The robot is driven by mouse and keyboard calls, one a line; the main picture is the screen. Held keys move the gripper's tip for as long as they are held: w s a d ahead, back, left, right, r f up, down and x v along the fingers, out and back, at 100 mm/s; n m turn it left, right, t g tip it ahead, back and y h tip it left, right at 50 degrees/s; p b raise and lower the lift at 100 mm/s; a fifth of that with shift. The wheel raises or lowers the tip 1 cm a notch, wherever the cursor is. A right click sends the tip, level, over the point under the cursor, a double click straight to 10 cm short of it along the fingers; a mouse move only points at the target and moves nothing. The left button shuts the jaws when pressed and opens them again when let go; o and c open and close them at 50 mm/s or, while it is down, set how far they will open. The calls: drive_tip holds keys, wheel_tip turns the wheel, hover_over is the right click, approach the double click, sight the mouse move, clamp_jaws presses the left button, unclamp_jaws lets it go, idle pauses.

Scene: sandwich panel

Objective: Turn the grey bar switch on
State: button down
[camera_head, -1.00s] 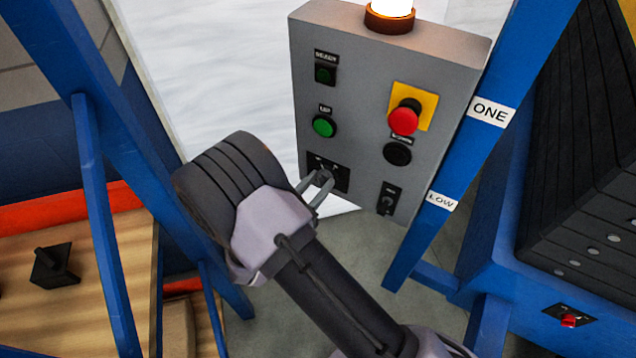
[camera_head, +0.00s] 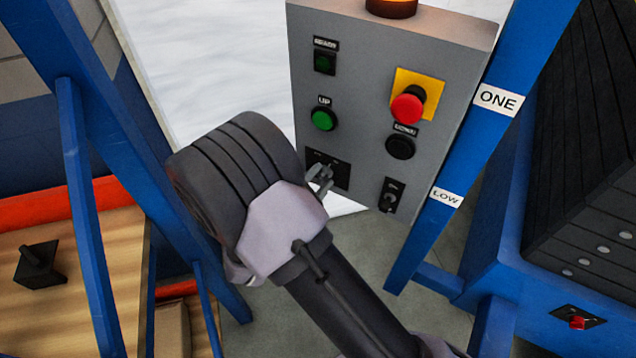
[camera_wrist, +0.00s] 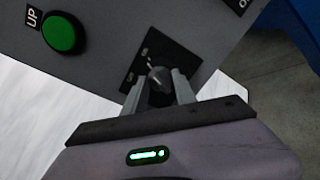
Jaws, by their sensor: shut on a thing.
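The grey bar switch (camera_wrist: 159,77) sits on a black square plate low on the grey control panel. In the wrist view, my gripper (camera_wrist: 158,86) has one finger on each side of its knob and is shut on it. The knob's lower part is partly hidden between the fingers. In the head view, my gripper (camera_head: 324,172) reaches the panel's lower left, in front of the black plate (camera_head: 342,174). The fingers hide most of the switch there.
A green UP button (camera_head: 323,119), a red mushroom button (camera_head: 406,108), a black button (camera_head: 400,146) and another dark switch (camera_head: 391,196) are on the panel (camera_head: 360,60). A blue post (camera_head: 470,140) runs along its right edge.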

drive_tip(key=shift+m+b, duration=0.6)
drive_tip(key=shift+m, duration=0.4)
drive_tip(key=c, duration=1)
unclamp_jaws()
drive_tip(key=shift+s, duration=0.1)
drive_tip(key=p+v, duration=0.4)
drive_tip(key=v, duration=1.3)
drive_tip(key=shift+s+r, duration=0.15)
drive_tip(key=shift+s, duration=0.05)
drive_tip(key=shift+d, duration=0.1)
